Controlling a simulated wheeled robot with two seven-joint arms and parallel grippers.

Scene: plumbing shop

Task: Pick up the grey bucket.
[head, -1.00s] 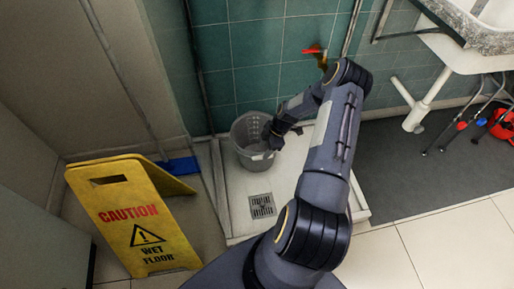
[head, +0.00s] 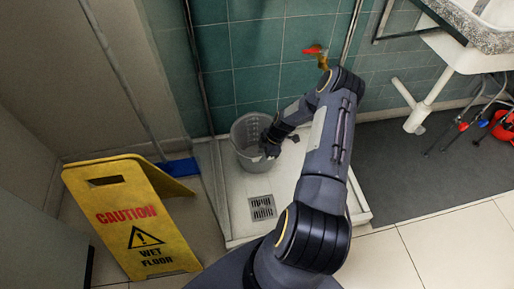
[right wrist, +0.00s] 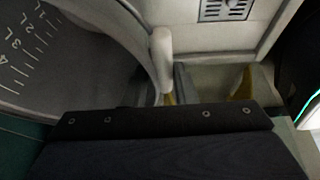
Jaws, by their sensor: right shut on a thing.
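The grey bucket (head: 247,140) stands upright in the white shower tray (head: 229,192), close to the tiled wall. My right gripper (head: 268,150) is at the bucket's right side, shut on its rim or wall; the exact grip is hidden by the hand. In the right wrist view the bucket (right wrist: 75,60) fills the upper left, with measuring marks on its inner wall and its curved edge beside the fingers. The bucket seems empty where its inside shows. My left gripper is out of view.
A yellow wet-floor sign (head: 133,215) stands left of the tray. A floor drain (head: 262,207) lies in front of the bucket. A red-handled tap (head: 317,52) is on the wall above. A basin with pipes (head: 425,110) is at right. A dark mat (head: 400,170) lies beside the tray.

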